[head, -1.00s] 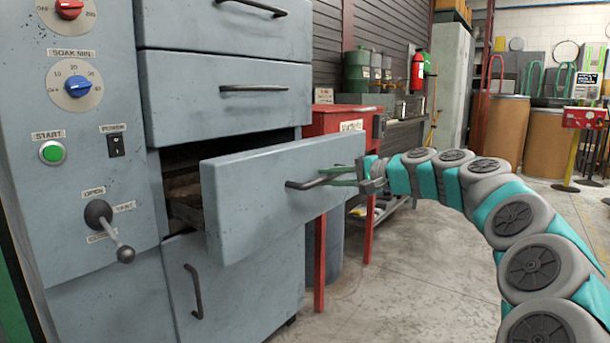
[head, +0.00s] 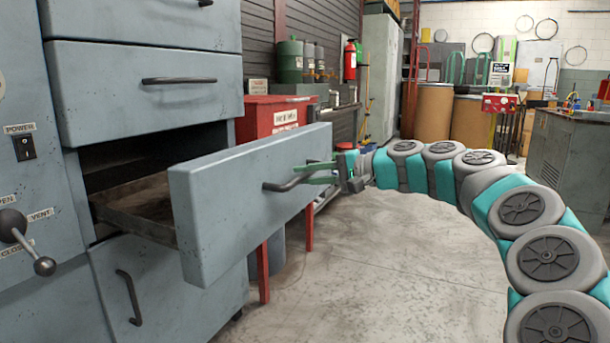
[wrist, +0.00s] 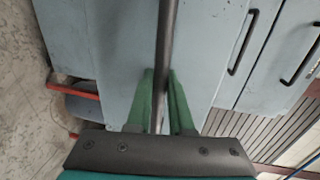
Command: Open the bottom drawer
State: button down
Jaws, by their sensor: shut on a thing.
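The bottom drawer (head: 235,195) of the grey-blue cabinet stands pulled well out, its tray (head: 140,205) showing behind the front panel. Its dark bar handle (head: 280,187) is in the green fingers of my gripper (head: 318,174). In the wrist view, the handle (wrist: 167,40) runs between the two green fingertips of my gripper (wrist: 162,85), and the drawer front (wrist: 120,50) lies behind it. My gripper is shut on the handle at its right part in the head view. Closed drawers (head: 150,90) sit above the open one.
A door with a vertical handle (head: 130,297) is below the open drawer. A lever (head: 28,245) sticks out at the left. A red cabinet (head: 270,120) stands close behind the drawer. The concrete floor (head: 400,270) is clear to the right.

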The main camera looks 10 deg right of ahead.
jog(key=c, duration=0.8)
grip_release()
jog(key=v, duration=0.7)
jog(key=shift+s+d+p, duration=0.2)
jog(key=shift+d+p, duration=0.15)
jog(key=shift+p, duration=0.05)
